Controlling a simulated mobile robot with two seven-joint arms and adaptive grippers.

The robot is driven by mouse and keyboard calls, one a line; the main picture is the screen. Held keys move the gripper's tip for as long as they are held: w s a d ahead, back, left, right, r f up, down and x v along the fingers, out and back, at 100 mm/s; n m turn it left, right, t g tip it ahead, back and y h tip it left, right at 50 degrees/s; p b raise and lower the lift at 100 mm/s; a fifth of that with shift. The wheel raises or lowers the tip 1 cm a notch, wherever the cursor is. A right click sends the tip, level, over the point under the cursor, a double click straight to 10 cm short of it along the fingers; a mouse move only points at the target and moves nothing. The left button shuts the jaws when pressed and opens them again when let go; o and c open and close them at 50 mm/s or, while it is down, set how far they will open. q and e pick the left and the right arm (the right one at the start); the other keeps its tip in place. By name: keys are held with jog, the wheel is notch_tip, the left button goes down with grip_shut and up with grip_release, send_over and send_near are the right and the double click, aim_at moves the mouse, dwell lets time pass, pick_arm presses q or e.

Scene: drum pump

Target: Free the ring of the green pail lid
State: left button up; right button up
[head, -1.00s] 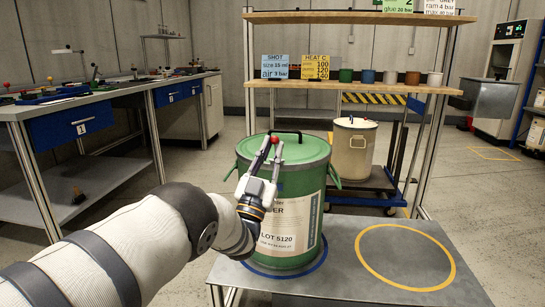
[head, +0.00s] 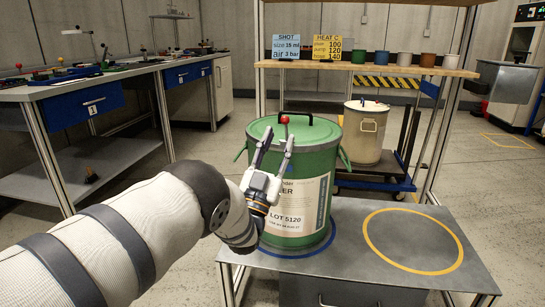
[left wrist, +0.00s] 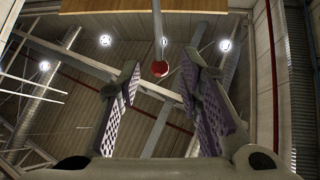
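The green pail (head: 312,205) stands upright on the blue ring of the metal table, with its green lid (head: 305,131) on top. The lid has a black handle, and a dark ring line runs around its rim. A lever with a red ball (head: 284,119) rises at the front of the rim; the ball also shows in the left wrist view (left wrist: 160,68). My left gripper (head: 277,145) points up in front of the pail, fingers apart. The red ball appears beyond and between the fingertips, with no visible contact. My right gripper is not in view.
The table (head: 345,265) has a free yellow circle (head: 413,241) to the right of the pail. A cream pail (head: 364,135) sits on a blue cart behind. A shelf (head: 370,68) with several cups spans the back, and a workbench (head: 95,90) stands at left.

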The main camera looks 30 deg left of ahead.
pick_arm(q)
jog(key=v, duration=0.8)
jog(key=shift+s+f, duration=0.2)
jog(key=shift+s, duration=0.1)
